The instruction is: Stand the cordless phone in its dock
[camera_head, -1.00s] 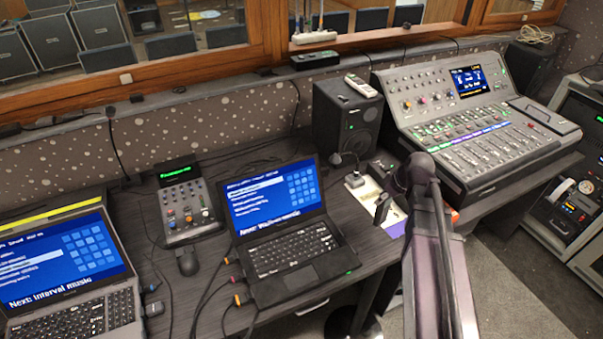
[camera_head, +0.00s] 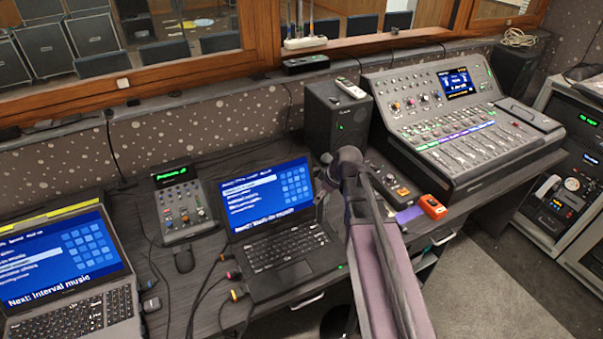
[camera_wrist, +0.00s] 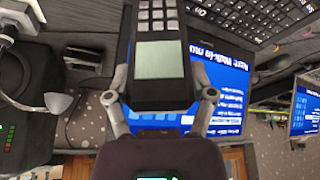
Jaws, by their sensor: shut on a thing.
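A dark cordless phone (camera_wrist: 160,65) with a pale grey screen and light keys fills the upper middle of the wrist view. My gripper (camera_wrist: 160,95) is shut on it, one finger along each side. The keypad end runs off the top of the picture. In the head view my arm bends down between the laptop and the mixer; it hides the gripper and phone. A small black block (camera_wrist: 83,55) lies on the desk beside the phone in the wrist view; I cannot tell whether it is the dock. No dock shows clearly in the head view.
An open laptop (camera_head: 270,240) stands left of my arm, with the screen behind the phone in the wrist view. A black speaker (camera_head: 335,122) with a pale handset (camera_head: 350,88) on top stands behind. A mixer (camera_head: 465,125) and an orange device (camera_head: 432,207) are on the right.

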